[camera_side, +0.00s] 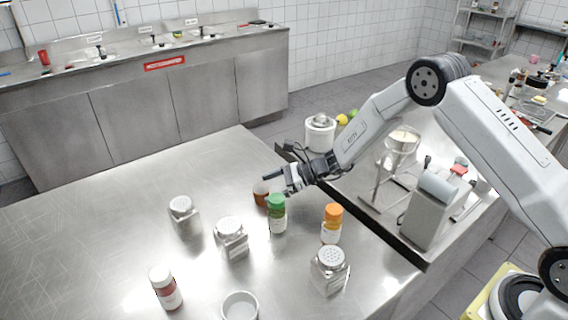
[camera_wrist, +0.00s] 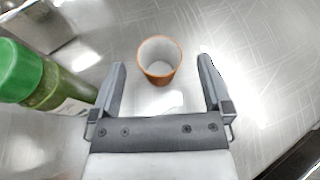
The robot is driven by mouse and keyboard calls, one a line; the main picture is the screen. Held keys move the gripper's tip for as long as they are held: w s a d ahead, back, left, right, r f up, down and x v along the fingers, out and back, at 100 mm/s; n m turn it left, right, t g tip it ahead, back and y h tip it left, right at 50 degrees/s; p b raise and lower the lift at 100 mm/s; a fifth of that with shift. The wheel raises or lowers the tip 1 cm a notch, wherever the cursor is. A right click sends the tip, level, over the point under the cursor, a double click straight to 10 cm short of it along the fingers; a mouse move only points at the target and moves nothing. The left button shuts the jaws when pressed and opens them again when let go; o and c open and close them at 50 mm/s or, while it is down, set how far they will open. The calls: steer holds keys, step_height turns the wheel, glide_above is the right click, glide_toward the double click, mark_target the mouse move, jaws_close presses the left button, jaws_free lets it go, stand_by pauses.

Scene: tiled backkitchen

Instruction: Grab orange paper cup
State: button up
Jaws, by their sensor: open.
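The orange paper cup (camera_wrist: 159,60) stands upright on the steel table in the wrist view, with its pale inside showing. It lies just ahead of my gripper (camera_wrist: 160,72), roughly centred between the two fingertips. My gripper is open and the fingers are apart from the cup. In the side view the cup (camera_side: 261,194) is partly hidden behind a green-capped bottle. My gripper (camera_side: 279,176) is close beside the cup there, just above and to its right.
The green-capped bottle (camera_side: 277,214) stands close to the cup; in the wrist view it (camera_wrist: 45,80) is left of my left finger. An orange-capped bottle (camera_side: 331,224), shakers (camera_side: 231,238) and a white cup (camera_side: 240,306) stand nearer the camera. The table's left part is clear.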

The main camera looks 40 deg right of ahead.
mark_target(257, 191)
steer(key=shift+x, duration=2.25)
steer(key=shift+s, duration=0.1)
steer(key=c, duration=1.3)
